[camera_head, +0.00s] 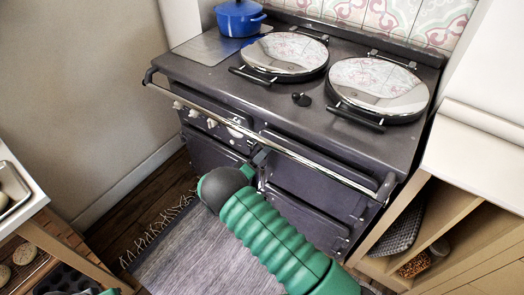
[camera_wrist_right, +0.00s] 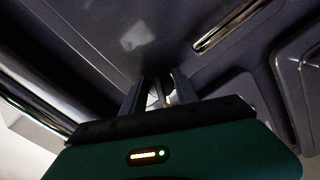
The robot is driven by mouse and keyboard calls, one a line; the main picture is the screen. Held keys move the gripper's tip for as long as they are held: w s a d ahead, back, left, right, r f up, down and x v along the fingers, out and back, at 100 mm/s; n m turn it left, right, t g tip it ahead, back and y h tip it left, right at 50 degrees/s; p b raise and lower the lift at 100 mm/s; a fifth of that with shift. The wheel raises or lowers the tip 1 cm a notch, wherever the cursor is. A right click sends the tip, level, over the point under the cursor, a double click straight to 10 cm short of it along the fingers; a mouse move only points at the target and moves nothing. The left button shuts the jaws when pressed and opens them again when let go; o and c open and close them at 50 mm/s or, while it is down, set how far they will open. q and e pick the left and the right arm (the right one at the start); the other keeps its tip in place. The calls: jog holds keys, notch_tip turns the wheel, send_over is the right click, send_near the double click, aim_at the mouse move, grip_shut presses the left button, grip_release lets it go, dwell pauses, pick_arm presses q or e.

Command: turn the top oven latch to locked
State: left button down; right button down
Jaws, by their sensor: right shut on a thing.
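The dark range cooker (camera_head: 300,120) stands against the back wall with its oven doors facing me. My right arm reaches up to its front, and the right gripper (camera_head: 260,159) is at the gap between the oven doors, just below the chrome rail. In the right wrist view the two fingers of the right gripper (camera_wrist_right: 159,92) are close together around a small pale metal piece (camera_wrist_right: 156,101), which I take for the top oven latch. The fingers hide most of it, so its angle cannot be told.
The chrome rail (camera_head: 270,142) runs across the cooker front, close above my right gripper. Two round hob lids (camera_head: 378,88) are down, and a blue pot (camera_head: 240,17) stands at the back. A wooden shelf unit (camera_head: 440,222) stands right; a rug (camera_head: 190,255) covers the floor.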

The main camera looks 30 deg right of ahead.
jog(key=n+p, duration=0.1)
jog(key=n, duration=0.2)
jog(key=shift+a+n, duration=0.1)
jog(key=shift+n, duration=0.2)
jog(key=shift+f+n+p, duration=0.1)
jog(key=shift+n+p, duration=0.25)
jog(key=shift+n, duration=0.75)
jog(key=c, duration=1.3)
grip_release()
jog(key=o, duration=0.4)
jog(key=shift+w, duration=0.15)
jog(key=shift+c, duration=0.2)
jog(key=p+v, duration=0.1)
jog(key=v, duration=1.6)
